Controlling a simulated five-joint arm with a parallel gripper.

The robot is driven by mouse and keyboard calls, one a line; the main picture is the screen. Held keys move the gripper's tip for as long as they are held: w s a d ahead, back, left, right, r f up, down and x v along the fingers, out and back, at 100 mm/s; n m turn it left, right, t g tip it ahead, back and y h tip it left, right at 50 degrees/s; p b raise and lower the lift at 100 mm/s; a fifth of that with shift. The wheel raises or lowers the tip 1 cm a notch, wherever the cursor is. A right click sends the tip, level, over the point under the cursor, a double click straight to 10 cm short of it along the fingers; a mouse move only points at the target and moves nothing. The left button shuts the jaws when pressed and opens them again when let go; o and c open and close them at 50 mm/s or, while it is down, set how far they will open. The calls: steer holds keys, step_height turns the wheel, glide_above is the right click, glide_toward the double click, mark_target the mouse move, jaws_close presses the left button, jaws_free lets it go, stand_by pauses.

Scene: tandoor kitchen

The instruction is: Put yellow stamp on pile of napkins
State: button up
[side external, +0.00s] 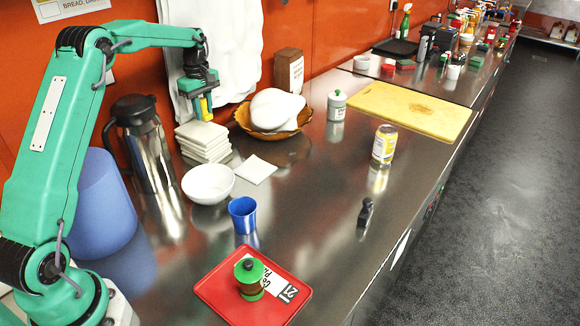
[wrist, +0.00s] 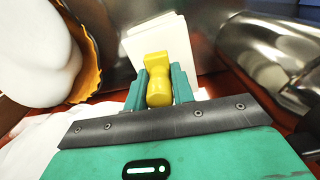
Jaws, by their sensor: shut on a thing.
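The yellow stamp (wrist: 157,80) is held between the two green fingers of my gripper (wrist: 158,88) in the wrist view. In the side view my gripper (side external: 203,98) is shut on the stamp (side external: 206,108), above the pile of napkins (side external: 203,142). The pile is a stack of white square napkins between the steel jug and the wooden bowl. The wrist view shows the pile (wrist: 150,38) beyond the stamp. The stamp's lower end appears a little above the pile in the side view; I cannot tell the exact gap.
A steel jug (side external: 147,150) stands left of the pile. A wooden bowl (side external: 243,120) with a white lump is to the right. A white bowl (side external: 208,184) and a single napkin (side external: 256,170) lie in front. A blue cup (side external: 243,214) and red tray (side external: 222,292) are nearer.

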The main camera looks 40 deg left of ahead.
mark_target(205, 120)
steer(key=shift+f, duration=1.9)
steer(key=shift+f, duration=0.15)
steer(key=o, duration=1)
step_height(205, 120, up, 12)
steer(key=shift+d+r, duration=0.1)
steer(key=shift+r, duration=0.1)
